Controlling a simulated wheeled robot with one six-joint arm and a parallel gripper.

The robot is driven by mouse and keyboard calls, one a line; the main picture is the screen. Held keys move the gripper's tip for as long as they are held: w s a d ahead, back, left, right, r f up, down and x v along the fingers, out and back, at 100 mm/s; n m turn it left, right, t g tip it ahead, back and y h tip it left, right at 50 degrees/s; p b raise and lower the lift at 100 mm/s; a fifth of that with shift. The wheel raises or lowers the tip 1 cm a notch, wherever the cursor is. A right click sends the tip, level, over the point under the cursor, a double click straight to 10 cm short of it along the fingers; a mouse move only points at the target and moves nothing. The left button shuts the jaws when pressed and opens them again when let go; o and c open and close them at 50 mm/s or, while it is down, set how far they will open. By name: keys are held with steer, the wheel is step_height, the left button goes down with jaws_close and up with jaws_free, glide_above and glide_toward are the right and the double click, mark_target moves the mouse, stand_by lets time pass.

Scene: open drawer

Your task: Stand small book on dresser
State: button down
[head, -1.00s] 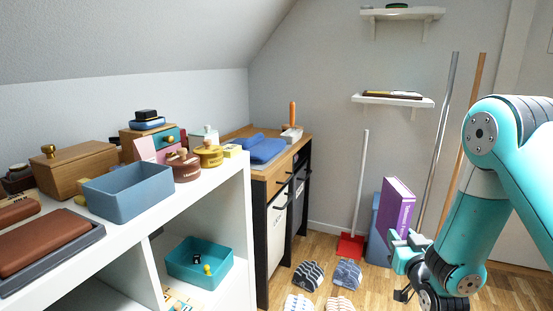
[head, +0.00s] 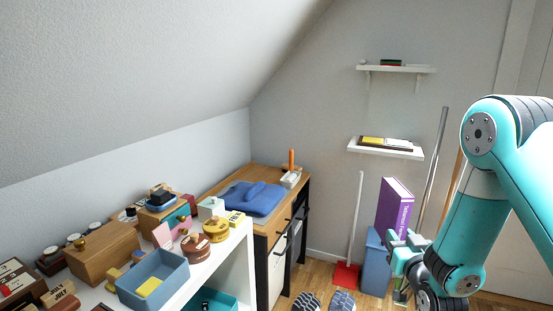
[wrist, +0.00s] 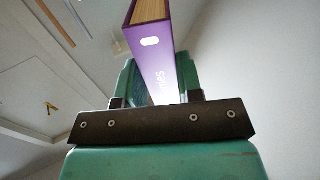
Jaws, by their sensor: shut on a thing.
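A small purple book (head: 393,207) with pale pages and white lettering on its spine is held upright in my gripper (head: 404,250), at the right of the head view. In the wrist view the purple book (wrist: 150,45) rises between the two teal fingers, and my gripper (wrist: 160,85) is shut on its lower end. The dresser, a dark cabinet with a wooden top (head: 228,182), stands against the back corner, left of my gripper. Folded blue cloth (head: 252,198) lies on its top. The book is apart from the dresser.
A white holder with an orange-handled item (head: 291,172) stands on the dresser's far end. A white shelf unit at the left holds a blue bin (head: 152,282), wooden boxes and round tins. A blue waste bin (head: 375,265) and red dustpan (head: 346,275) stand behind my gripper.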

mark_target(408, 200)
step_height(408, 200, up, 10)
steer(key=p, duration=0.8)
steer(key=shift+r, duration=0.15)
steer(key=s+f, duration=0.6)
steer(key=f, duration=0.6)
steer(key=shift+f, duration=0.15)
steer(key=shift+s, duration=0.1)
